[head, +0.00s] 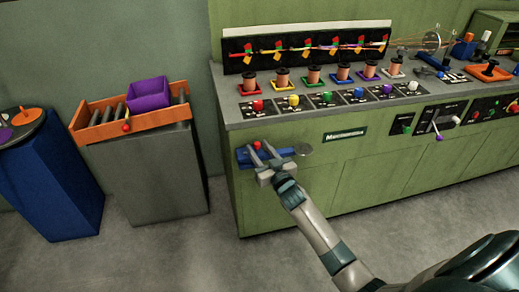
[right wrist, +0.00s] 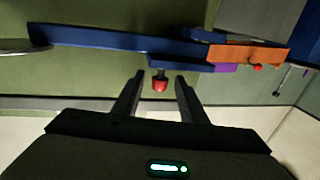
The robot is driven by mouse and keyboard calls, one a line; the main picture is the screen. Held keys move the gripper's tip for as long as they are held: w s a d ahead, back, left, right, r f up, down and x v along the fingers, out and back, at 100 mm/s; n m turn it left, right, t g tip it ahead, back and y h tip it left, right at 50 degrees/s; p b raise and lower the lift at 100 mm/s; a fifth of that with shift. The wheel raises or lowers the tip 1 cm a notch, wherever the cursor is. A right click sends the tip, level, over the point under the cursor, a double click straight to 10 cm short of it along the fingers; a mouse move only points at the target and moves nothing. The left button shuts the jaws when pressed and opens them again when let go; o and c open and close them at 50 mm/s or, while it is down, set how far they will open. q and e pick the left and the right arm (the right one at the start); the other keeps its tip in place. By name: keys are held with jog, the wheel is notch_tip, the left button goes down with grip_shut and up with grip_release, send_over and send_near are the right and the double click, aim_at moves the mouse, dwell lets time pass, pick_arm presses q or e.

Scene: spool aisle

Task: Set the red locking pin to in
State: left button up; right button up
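The red locking pin (head: 257,145) shows as a small red knob on a blue bracket (head: 244,157) at the front of the green bench. In the right wrist view the red knob (right wrist: 160,86) sits on a short dark stem below the blue bar (right wrist: 100,40). My right gripper (head: 261,153) is open at the bracket. In the right wrist view its fingertips (right wrist: 159,77) stand on either side of the knob, with gaps visible on both sides. How far the pin is pushed in I cannot tell. My left gripper is not in view.
The green bench (head: 290,170) carries several spools and coloured knobs. A grey disc (head: 302,149) is at the bracket's right end. An orange tray (head: 85,131) with a purple bin (head: 148,95) stands on a grey cabinet at left. The floor before the bench is clear.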

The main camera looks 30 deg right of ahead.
jog(key=shift+s+r, duration=0.1)
